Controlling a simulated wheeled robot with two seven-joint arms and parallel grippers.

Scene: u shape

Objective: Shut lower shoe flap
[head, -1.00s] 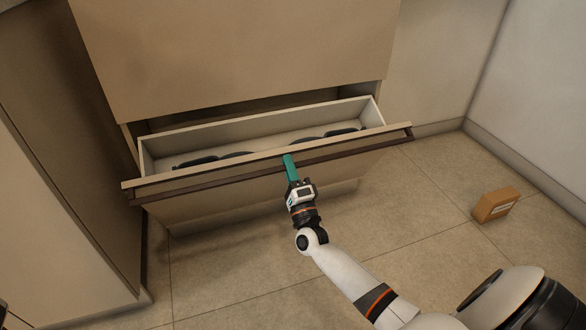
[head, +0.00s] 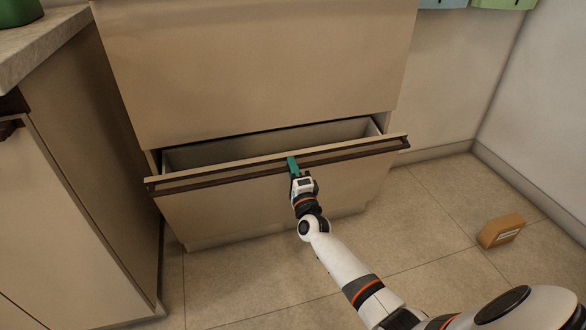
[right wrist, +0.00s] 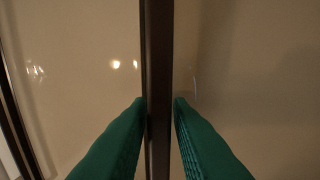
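The lower shoe flap (head: 262,205) is a beige front tilted outward at the bottom of the cabinet, with a gap above it into a pale inner bin (head: 345,130). A dark handle bar (head: 225,173) runs along its top edge. My right gripper (head: 292,164), with green fingers, is at the middle of this bar. In the right wrist view, the bar (right wrist: 158,60) passes between the two fingertips (right wrist: 160,103), which sit close against its sides. The contents of the bin are hidden. My left gripper is out of view.
The closed upper front (head: 255,70) stands above the opening. A side cabinet with a counter (head: 40,40) is at the left. A small orange-brown box (head: 501,231) lies on the tiled floor at the right. The floor between is clear.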

